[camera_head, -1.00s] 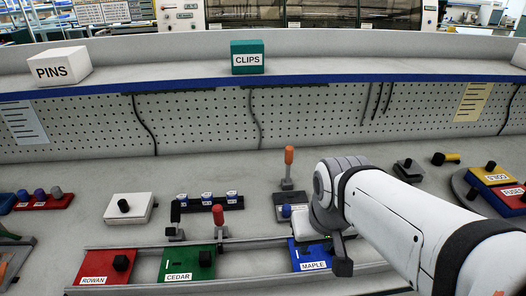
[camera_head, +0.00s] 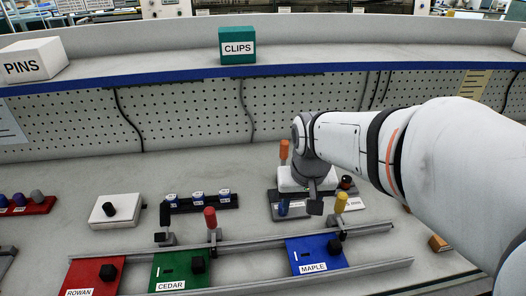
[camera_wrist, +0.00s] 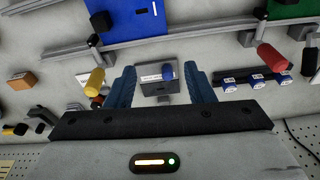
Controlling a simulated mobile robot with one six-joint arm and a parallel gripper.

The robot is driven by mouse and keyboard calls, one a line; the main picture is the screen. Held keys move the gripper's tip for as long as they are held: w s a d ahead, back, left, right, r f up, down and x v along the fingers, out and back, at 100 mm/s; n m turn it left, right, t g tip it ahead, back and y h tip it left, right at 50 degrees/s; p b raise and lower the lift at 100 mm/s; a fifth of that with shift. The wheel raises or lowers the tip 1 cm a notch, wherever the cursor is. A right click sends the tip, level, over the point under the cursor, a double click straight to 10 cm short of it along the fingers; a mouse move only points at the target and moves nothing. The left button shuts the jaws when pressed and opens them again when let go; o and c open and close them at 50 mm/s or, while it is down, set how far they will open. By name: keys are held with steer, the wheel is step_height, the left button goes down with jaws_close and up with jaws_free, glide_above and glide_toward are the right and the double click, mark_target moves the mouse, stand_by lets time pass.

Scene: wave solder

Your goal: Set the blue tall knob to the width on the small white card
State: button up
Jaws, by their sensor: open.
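The blue tall knob (camera_wrist: 168,70) stands on a grey plate (camera_wrist: 160,88) with a white printed label (camera_wrist: 150,78) beside it. In the head view the blue knob (camera_head: 283,207) shows just left of my gripper, behind the rail. My gripper (camera_wrist: 161,76) is open and empty, its two blue fingers on either side of the plate in the wrist view. I cannot tell how high it is above the knob. In the head view my gripper (camera_head: 315,200) partly covers the plate. A small white card (camera_head: 355,206) lies right of it; its writing is too small to read.
A rail (camera_head: 240,244) in front carries levers with red (camera_head: 210,217) and yellow (camera_head: 341,201) grips. An orange-topped lever (camera_head: 284,150) stands behind the plate. The blue MAPLE block (camera_head: 317,256) and green CEDAR block (camera_head: 180,272) lie in front.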

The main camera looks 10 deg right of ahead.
steer(key=w+f, duration=0.3)
steer(key=w, duration=0.1)
steer(key=w+f+m+g, duration=0.1)
steer(key=w+f, duration=0.3)
steer(key=w, duration=0.1)
steer(key=w+f+m+b, duration=0.1)
steer(key=w+f, duration=0.2)
steer(key=w, duration=0.2)
steer(key=shift+w+f+g, duration=0.25)
steer(key=shift+g, duration=0.15)
step_height(320, 180, down, 8)
steer(key=shift+w+r, duration=0.1)
jaws_close()
